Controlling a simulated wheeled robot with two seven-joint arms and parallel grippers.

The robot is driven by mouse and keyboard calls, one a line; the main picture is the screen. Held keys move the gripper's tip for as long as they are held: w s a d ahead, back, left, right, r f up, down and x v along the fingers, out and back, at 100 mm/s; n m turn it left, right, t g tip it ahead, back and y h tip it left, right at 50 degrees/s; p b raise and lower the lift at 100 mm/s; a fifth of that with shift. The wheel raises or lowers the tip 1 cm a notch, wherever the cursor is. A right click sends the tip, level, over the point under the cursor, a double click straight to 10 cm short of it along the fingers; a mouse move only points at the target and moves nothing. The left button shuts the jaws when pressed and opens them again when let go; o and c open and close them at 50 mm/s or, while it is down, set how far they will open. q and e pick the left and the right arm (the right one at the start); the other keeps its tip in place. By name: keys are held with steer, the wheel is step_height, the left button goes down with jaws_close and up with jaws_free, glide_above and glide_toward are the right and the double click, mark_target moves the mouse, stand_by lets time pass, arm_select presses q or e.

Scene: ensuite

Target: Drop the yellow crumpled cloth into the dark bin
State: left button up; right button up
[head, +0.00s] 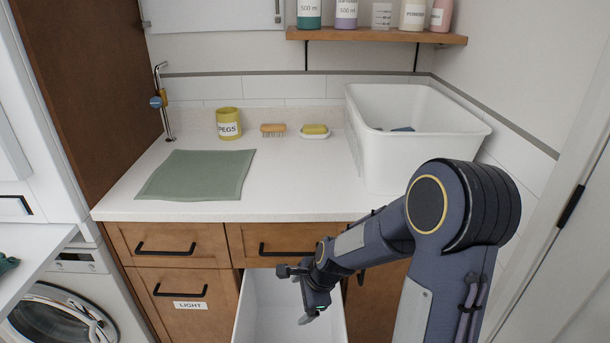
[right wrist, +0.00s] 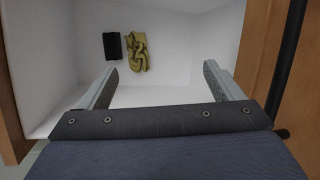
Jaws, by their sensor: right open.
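The yellow crumpled cloth (right wrist: 138,52) lies inside the white pull-out bin (right wrist: 85,25), seen in the right wrist view, close beside a small black item (right wrist: 112,46). My right gripper (head: 294,296) hangs over this bin (head: 262,305) in the head view, pointing down into it. In the right wrist view its fingers (right wrist: 160,70) are apart, with nothing between them; the cloth lies beyond the fingertips. The cloth is hidden in the head view. No dark bin shows in either view. My left gripper is not in view.
The counter holds a green mat (head: 196,176), a yellow PEGS pot (head: 229,130), a brush (head: 273,129), a sponge on a dish (head: 315,131) and a large white tub (head: 385,155). A LIGHT-labelled drawer front (head: 185,318) is left of the bin. A washing machine (head: 60,315) stands lower left.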

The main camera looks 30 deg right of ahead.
steer(key=p+v, duration=0.1)
steer(key=v, duration=0.4)
steer(key=shift+d+r+p, duration=0.1)
steer(key=shift+r+p, duration=0.05)
steer(key=shift+p, duration=0.2)
steer(key=s+a+r+n+y+p, duration=0.1)
steer(key=s+a+r+n+p, duration=0.3)
steer(key=s+r+n, duration=0.5)
steer(key=s+a+r+n+t+p, duration=0.1)
steer(key=s+a+r+n+p, duration=0.4)
steer(key=s+r+n, duration=0.4)
step_height(320, 180, up, 3)
steer(key=shift+r+n+y, duration=0.1)
steer(key=shift+n+y, duration=0.3)
steer(key=shift+n, duration=0.7)
